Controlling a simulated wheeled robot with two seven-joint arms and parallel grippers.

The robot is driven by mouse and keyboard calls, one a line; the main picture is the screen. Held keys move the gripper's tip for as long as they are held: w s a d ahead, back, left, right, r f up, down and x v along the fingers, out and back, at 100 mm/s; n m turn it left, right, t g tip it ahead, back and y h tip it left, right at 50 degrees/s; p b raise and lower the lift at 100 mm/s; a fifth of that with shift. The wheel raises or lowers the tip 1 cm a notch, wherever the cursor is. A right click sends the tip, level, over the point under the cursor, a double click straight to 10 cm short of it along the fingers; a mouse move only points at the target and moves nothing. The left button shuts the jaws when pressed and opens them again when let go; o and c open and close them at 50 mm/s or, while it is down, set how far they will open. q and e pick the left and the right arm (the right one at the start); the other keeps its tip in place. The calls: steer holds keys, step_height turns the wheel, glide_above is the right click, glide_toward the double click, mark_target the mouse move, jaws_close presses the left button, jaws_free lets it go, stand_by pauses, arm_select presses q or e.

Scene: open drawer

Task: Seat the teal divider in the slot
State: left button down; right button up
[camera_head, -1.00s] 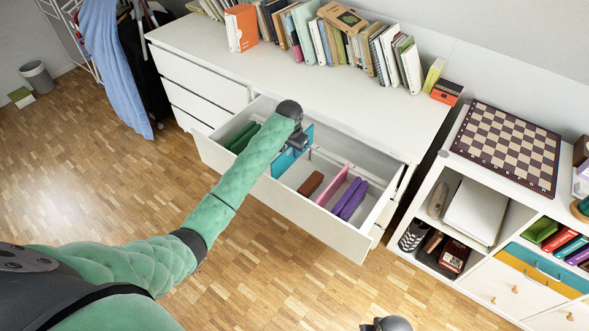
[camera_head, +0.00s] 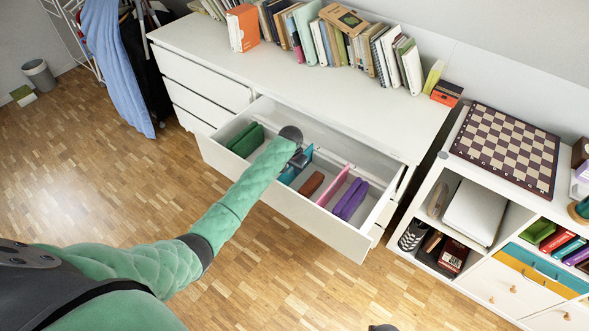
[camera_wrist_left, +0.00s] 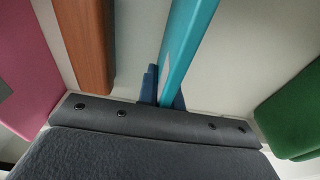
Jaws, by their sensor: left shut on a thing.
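The teal divider (camera_head: 290,175) is in the open drawer (camera_head: 285,207), between the green items and the brown block. My left gripper (camera_head: 299,158) is shut on its top edge. In the left wrist view the divider (camera_wrist_left: 190,40) runs up and away from between the fingers (camera_wrist_left: 165,88). Its lower part is hidden by the drawer front, and the slot is hidden too. I cannot tell whether its bottom edge is in the slot.
A brown block (camera_head: 311,185), a pink divider (camera_head: 334,187) and purple items (camera_head: 350,199) lie to the right in the drawer. Green items (camera_head: 246,139) lie in its left part. Books (camera_head: 330,42) stand on the white dresser top (camera_head: 270,80) behind.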

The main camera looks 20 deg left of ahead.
arm_select(q)
steer(key=shift+f, duration=0.1)
arm_select(e)
steer(key=shift+w+r, duration=0.15)
steer(key=shift+r, duration=0.05)
arm_select(q)
steer(key=c, duration=1.6)
jaws_free()
steer(key=shift+o, duration=0.2)
arm_select(e)
steer(key=shift+f, duration=0.1)
